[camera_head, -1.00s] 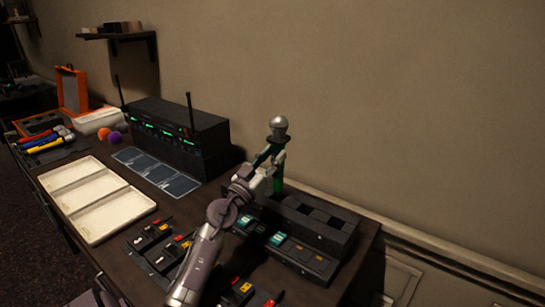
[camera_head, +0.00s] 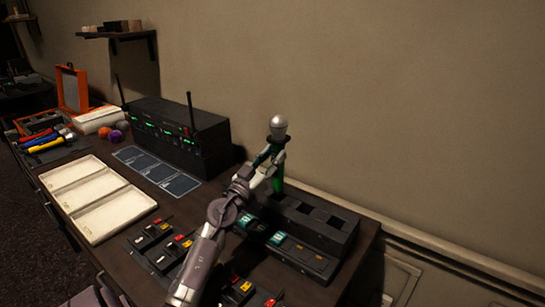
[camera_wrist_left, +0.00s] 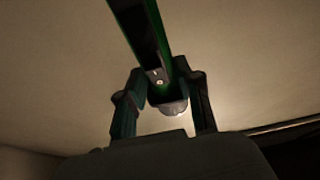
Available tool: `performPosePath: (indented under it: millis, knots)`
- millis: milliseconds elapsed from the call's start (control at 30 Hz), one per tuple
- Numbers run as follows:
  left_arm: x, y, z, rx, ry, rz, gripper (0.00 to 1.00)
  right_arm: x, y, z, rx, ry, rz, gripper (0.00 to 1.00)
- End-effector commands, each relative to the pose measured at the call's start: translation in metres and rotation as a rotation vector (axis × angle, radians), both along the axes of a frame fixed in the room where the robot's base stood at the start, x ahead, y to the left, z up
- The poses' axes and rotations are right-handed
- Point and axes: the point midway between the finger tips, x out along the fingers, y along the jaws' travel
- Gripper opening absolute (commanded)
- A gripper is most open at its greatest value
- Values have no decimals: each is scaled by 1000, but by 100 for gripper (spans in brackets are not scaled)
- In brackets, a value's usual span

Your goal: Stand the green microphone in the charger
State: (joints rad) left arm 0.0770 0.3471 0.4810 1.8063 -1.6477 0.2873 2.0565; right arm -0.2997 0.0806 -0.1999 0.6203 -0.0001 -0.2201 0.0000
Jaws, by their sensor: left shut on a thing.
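The green microphone (camera_head: 278,184) is upright, with its silver head (camera_head: 279,121) at the top. My left gripper (camera_head: 272,158) is shut on it, around its upper body below the head. In the left wrist view the microphone's dark, green-edged body (camera_wrist_left: 146,30) runs between the two fingers (camera_wrist_left: 160,95). The charger (camera_head: 325,222) is a black block with several square slots on top. The microphone's lower end is at the charger's left end; whether it sits inside a slot there I cannot tell. My right gripper is not in view.
A black receiver rack (camera_head: 172,140) with two antennas stands behind to the left. A white three-part tray (camera_head: 85,190) and several small dark packs with coloured tops (camera_head: 160,250) lie in front. Orange and purple balls (camera_head: 112,134) lie left of the rack.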

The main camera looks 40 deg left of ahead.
Motion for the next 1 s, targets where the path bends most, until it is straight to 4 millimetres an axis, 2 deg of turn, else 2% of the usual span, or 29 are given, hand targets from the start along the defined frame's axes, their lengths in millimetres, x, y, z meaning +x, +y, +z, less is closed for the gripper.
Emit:
performPosePath:
  millis: [1000]
  knots:
    - [0,0,-23,-1,-3,1,0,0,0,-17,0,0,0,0]
